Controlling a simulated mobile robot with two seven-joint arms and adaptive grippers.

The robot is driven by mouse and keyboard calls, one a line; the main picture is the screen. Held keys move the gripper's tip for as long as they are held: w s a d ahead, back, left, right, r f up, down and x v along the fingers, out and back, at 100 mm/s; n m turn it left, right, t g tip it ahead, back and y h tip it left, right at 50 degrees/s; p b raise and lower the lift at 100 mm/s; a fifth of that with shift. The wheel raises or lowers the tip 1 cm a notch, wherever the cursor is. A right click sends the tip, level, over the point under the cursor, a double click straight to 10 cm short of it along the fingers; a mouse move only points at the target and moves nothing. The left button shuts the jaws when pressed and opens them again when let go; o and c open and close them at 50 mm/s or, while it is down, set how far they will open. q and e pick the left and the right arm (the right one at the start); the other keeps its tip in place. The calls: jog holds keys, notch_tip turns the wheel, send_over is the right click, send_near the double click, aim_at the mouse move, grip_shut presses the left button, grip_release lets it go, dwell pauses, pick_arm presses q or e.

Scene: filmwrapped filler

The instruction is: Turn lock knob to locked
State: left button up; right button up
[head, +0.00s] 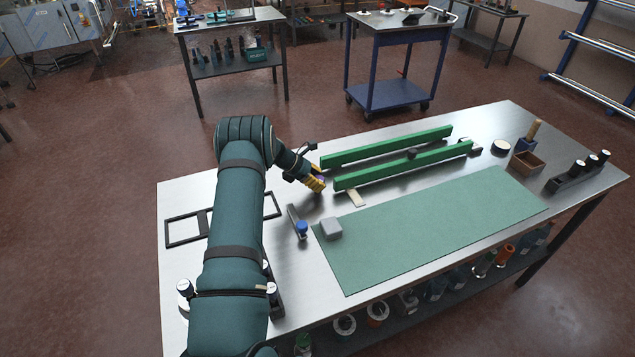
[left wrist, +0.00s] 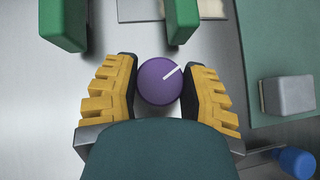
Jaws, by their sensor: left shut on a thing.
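A round purple lock knob (left wrist: 157,84) with a white pointer line shows in the left wrist view. The line runs from near the knob's middle to its upper right edge. My left gripper (left wrist: 159,68) has its yellow fingers on either side of the knob and is shut on it. In the head view my left gripper (head: 317,184) is low at the bench, by the near left ends of two green bars, and the knob is mostly hidden by the fingers. My right gripper is not in view.
The two green bars (head: 390,147) lie just beyond and right of my gripper. A green mat (head: 430,230) bears a grey block (head: 331,229) at its left corner. A blue-ended tool (head: 302,227) lies close by. A black frame (head: 183,230) lies at the left.

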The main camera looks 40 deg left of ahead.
pick_arm(q)
jog(key=m+g+b, duration=0.1)
jog(key=b, duration=0.1)
jog(key=m+h+b, duration=0.1)
jog(key=m+b, duration=0.1)
jog(key=m+g+h+b, duration=0.1)
jog(key=b, duration=0.1)
jog(key=shift+f+g, duration=0.3)
jog(key=shift+r+m+g+h+b, duration=0.15)
jog(key=shift+m+g+h+b, duration=0.25)
jog(key=shift+m+g+b, duration=0.65)
jog(key=shift+m+t, duration=0.25)
jog(key=o, duration=1.2)
jog(key=shift+r, duration=0.1)
notch_tip(320, 180, up, 10)
